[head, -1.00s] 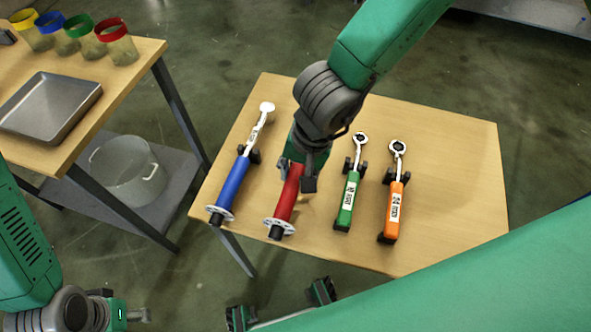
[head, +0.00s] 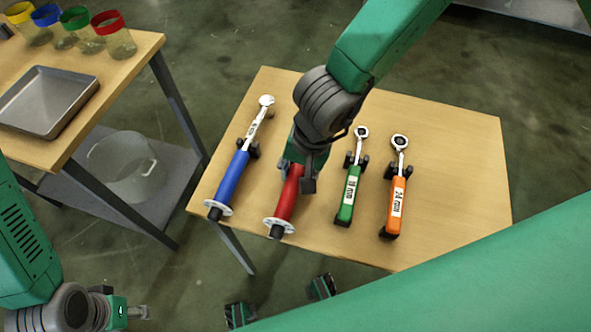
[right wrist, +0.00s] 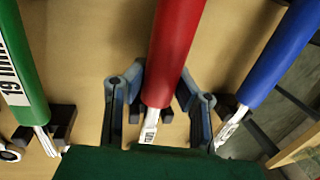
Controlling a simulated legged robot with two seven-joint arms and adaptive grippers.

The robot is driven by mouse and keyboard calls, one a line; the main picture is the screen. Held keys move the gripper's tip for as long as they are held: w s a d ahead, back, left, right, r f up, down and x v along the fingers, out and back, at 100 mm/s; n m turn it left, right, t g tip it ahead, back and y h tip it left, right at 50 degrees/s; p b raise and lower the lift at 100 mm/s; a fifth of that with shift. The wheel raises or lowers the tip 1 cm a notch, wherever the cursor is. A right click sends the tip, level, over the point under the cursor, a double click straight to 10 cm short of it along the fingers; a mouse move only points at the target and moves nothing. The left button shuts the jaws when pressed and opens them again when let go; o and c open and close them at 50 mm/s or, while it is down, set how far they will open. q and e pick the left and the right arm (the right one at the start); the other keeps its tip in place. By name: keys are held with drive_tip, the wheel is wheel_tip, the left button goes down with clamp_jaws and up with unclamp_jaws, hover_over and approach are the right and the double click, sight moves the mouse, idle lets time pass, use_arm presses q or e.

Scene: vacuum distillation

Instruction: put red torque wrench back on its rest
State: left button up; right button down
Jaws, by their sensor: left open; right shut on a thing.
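The red torque wrench (head: 287,196) has its handle toward the table's front edge, with a white disc and black knob at its end. My right gripper (head: 297,176) comes down from above and is shut on it; in the right wrist view the fingers (right wrist: 160,95) flank the handle's end by the shank. The wrench's head is hidden under my arm in the head view. Dark prongs of its rest (right wrist: 166,114) show below the wrench; I cannot tell whether it touches them. My left gripper (head: 135,312) is open and empty at bottom left.
A blue wrench (head: 233,178) lies left of the red one; green (head: 348,196) and orange (head: 396,203) wrenches lie right, on black rests. The wooden table (head: 455,190) is clear at right. A side table holds a tray (head: 45,103) and several jars.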

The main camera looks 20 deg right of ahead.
drive_tip(key=c, duration=1.3)
unclamp_jaws()
drive_tip(key=shift+o, duration=0.2)
drive_tip(key=shift+s+f, duration=0.1)
